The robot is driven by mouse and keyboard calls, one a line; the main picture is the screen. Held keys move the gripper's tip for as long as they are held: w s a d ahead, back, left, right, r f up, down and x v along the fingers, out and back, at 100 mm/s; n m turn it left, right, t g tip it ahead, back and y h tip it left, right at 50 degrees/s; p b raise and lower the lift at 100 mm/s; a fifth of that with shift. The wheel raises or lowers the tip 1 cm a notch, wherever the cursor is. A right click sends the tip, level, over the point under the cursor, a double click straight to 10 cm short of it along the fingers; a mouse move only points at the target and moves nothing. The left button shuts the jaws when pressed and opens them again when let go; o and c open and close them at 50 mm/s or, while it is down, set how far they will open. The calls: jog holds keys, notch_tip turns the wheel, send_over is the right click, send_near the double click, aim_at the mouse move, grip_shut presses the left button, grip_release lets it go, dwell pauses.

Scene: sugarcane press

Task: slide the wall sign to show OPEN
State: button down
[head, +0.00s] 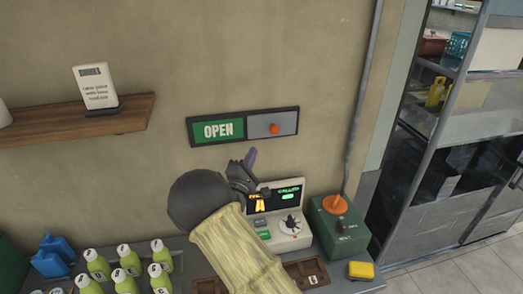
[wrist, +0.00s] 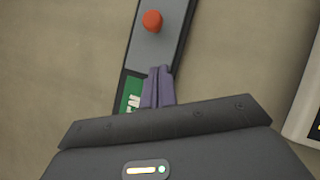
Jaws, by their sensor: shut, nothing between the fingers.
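The wall sign (head: 218,130) is a dark-framed strip on the wall. In the head view its left part is green and reads OPEN, and its grey sliding panel (head: 290,124) with a red knob (head: 274,129) covers the right part. In the wrist view the red knob (wrist: 152,21) sits on the grey panel (wrist: 158,45), with a piece of green (wrist: 131,92) beside it. My gripper (head: 248,158) is just below the sign in the head view. Its purple fingers (wrist: 158,85) are shut and empty, apart from the knob. Whether they touch the sign, I cannot tell.
Below my gripper stands a machine with a lit display (head: 262,200). A green box with an orange top (head: 336,206) is to its right. Green bottles (head: 128,258) stand at lower left. A wooden shelf (head: 130,118) holds a small card. The wall around the sign is bare.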

jog(key=b+v, duration=0.2)
jog(key=v, duration=0.4)
jog(key=shift+s, duration=0.35)
jog(key=shift+w+d, duration=0.1)
jog(key=shift+w, duration=0.05)
jog(key=s+d+f+m+g+y, duration=0.2)
jog(key=d+f+m+g+y, duration=0.4)
jog(key=d+m+g, duration=0.25)
jog(key=s+d+m+g+y, duration=0.1)
jog(key=s+d+m+g, duration=0.2)
jog(key=s, duration=0.9)
jog(key=s+d+f+m+g+y, duration=0.1)
jog(key=s+d+m+g, duration=0.3)
jog(key=s, duration=0.9)
jog(key=shift+d+m+g, duration=0.3)
jog(key=shift+m+g, duration=0.65)
jog(key=shift+g, duration=0.1)
jog(key=shift+f, duration=0.1)
